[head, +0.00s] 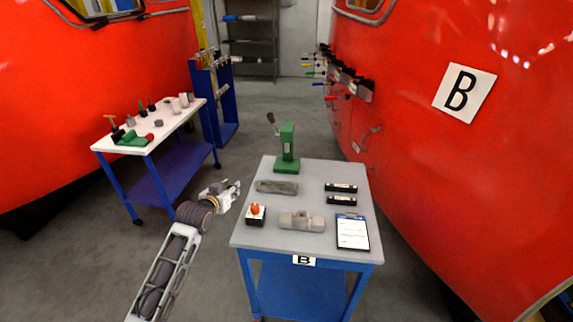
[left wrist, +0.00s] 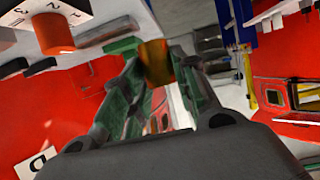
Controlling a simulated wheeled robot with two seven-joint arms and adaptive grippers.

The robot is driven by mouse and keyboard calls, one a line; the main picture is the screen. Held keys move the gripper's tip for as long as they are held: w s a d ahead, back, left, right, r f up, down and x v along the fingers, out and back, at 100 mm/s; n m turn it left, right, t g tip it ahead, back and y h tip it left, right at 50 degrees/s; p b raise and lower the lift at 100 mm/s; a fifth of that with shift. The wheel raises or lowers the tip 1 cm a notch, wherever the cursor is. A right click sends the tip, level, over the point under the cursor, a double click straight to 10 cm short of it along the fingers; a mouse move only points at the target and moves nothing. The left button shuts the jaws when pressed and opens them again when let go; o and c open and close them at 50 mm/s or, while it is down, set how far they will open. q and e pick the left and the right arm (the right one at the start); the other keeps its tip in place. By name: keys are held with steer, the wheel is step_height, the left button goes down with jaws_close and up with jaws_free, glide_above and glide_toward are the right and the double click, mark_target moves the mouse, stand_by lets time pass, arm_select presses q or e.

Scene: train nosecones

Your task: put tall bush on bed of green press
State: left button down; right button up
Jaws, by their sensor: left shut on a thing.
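The green press (head: 287,142) stands upright at the back of the grey-topped cart, with a dark lever at its upper left. Its bed is low at its foot, and I see nothing standing on it. My left gripper (head: 230,188) is out in the air just left of this cart, apart from the press. In the left wrist view its fingers are shut on a brass-coloured cylinder, the tall bush (left wrist: 156,62), which sticks out past the fingertips. In the head view the bush is too small to make out. My right gripper is not in view.
The grey cart top (head: 318,174) holds a grey block (head: 277,187), a box with a red knob (head: 255,214), a grey fitting (head: 301,221), two black blocks and a clipboard (head: 352,231). A white-topped table (head: 150,145) with small parts stands left. Red train noses flank both sides.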

arm_select(q)
steer(key=w+a+f+p, duration=0.2)
steer(key=w+a+f, duration=0.1)
steer(key=w+f, duration=0.2)
steer(key=shift+w+f+h, duration=0.2)
steer(key=shift+f+h, duration=0.1)
steer(key=shift+f, duration=0.25)
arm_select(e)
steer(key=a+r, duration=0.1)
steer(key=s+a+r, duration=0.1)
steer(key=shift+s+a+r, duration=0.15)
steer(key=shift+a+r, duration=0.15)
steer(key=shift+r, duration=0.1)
